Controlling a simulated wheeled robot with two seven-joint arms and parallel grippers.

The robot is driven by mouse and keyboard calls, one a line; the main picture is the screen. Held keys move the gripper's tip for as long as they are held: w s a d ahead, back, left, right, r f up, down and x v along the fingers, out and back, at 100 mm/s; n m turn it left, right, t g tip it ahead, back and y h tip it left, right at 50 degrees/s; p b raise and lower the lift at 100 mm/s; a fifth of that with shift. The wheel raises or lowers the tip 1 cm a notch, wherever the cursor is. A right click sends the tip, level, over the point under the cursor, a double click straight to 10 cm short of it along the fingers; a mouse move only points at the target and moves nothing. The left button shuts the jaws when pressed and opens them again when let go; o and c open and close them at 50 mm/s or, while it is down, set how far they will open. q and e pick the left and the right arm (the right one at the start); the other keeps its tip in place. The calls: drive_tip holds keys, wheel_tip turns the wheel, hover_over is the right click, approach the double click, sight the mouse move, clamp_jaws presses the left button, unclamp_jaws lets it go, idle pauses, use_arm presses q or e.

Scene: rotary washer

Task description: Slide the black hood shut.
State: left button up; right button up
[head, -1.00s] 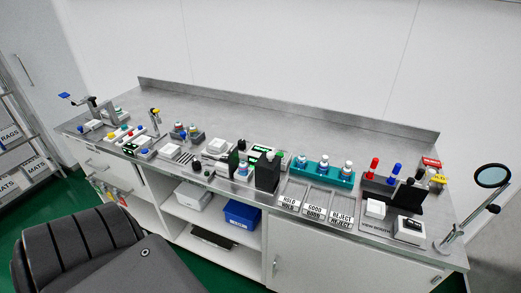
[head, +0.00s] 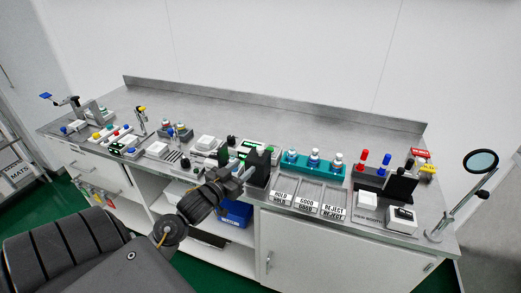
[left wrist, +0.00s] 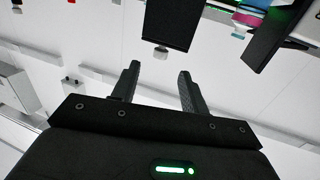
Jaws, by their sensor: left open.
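The black hood (head: 258,168) looks like a tall dark block at the front of the bench, right of a small green-and-black device. My left gripper (head: 247,173) reaches in from the lower left, with its fingers close to the hood's left side. I cannot tell whether they touch it, and the arm hides part of the device. In the left wrist view my left gripper (left wrist: 158,82) is open, with nothing between its fingers. Dark blocks hang into the top of that view; I cannot tell which is the hood. My right gripper is not in view.
A teal rack (head: 302,164) with several capped bottles stands right of the hood, behind the labelled HOLD, GOOD and REJECT trays (head: 306,197). A blue bin (head: 236,213) is on the shelf below. The back of the bench (head: 240,117) is clear.

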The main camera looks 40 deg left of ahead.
sight(258, 150)
use_arm(q)
drive_tip(key=w, duration=0.3)
drive_tip(key=w+a+p, duration=0.1)
drive_tip(key=w, duration=0.3)
drive_tip(key=w+r+p, duration=0.1)
drive_tip(key=w, duration=0.3)
drive_tip(key=shift+a, duration=0.15)
clamp_jaws()
